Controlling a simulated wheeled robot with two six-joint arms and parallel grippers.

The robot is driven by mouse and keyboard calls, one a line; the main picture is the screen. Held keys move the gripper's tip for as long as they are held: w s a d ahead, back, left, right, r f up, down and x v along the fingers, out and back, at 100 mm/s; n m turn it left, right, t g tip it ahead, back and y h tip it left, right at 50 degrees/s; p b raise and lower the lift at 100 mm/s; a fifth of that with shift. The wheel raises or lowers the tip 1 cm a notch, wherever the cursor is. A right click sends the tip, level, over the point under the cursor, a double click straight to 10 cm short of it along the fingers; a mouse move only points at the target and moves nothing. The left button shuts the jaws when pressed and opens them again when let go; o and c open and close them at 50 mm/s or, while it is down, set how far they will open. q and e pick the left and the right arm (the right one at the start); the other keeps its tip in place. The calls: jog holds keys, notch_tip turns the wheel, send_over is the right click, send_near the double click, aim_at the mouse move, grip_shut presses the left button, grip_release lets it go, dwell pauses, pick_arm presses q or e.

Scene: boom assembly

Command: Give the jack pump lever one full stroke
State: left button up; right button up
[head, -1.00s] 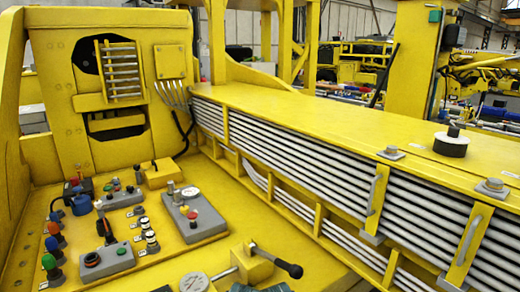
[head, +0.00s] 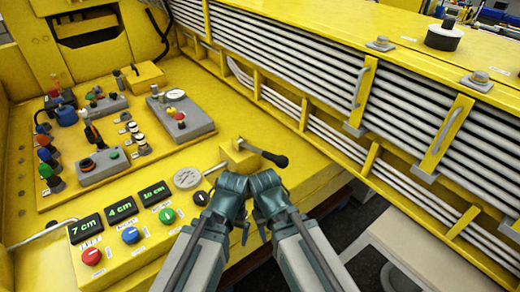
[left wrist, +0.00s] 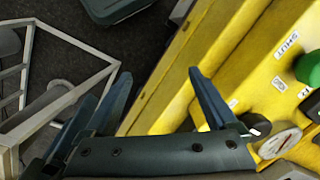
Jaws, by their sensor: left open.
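The jack pump lever (head: 268,156) is a short dark bar with a rounded black end. It sticks out to the right from a yellow block (head: 239,157) at the bench's front right corner. My left gripper (head: 243,230) is just in front of and below the block, partly hidden by my arm. In the left wrist view its two fingers (left wrist: 160,76) are spread and empty, with floor and the yellow bench edge behind them. My right arm reaches in beside it, close to the lever; its fingertips cannot be made out. Neither gripper visibly touches the lever.
A round gauge (head: 187,178) sits left of the block. A panel with green-lit displays (head: 121,210) and coloured buttons lies further left. The yellow boom (head: 330,40) with grey pipes runs along the right. A pale surface (head: 420,250) stands at lower right.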

pick_arm(q)
jog(key=shift+r, duration=0.1)
jog(key=shift+c, duration=1.3)
jog(key=w+d+r+h+p, duration=0.1)
jog(key=w+d+r+m+h+p, duration=0.1)
jog(key=w+r+p, duration=0.1)
jog(key=shift+w+d+r+h+p, duration=0.1)
jog(key=shift+w+r+h+p, duration=0.2)
jog(key=shift+h, duration=0.1)
jog(key=c, duration=0.7)
jog(key=w+r+h+p, duration=0.1)
jog(key=w+d+r+m+h+p, duration=0.1)
jog(key=w+r, duration=0.1)
jog(key=w+r+m+h+p, duration=0.1)
jog(key=r, duration=0.1)
jog(key=shift+w+d+t, duration=0.3)
jog(key=shift+w+d, duration=0.05)
grip_shut()
jog(key=w+a+r+m+t+h+p, duration=0.2)
jog(key=w+r+h+p, duration=0.3)
jog(key=w+r, duration=0.5)
notch_tip(320, 180, up, 4)
jog(key=shift+w+f+t+h, duration=0.15)
jog(key=shift+w+t+h, duration=0.15)
jog(key=shift+t+h, duration=0.5)
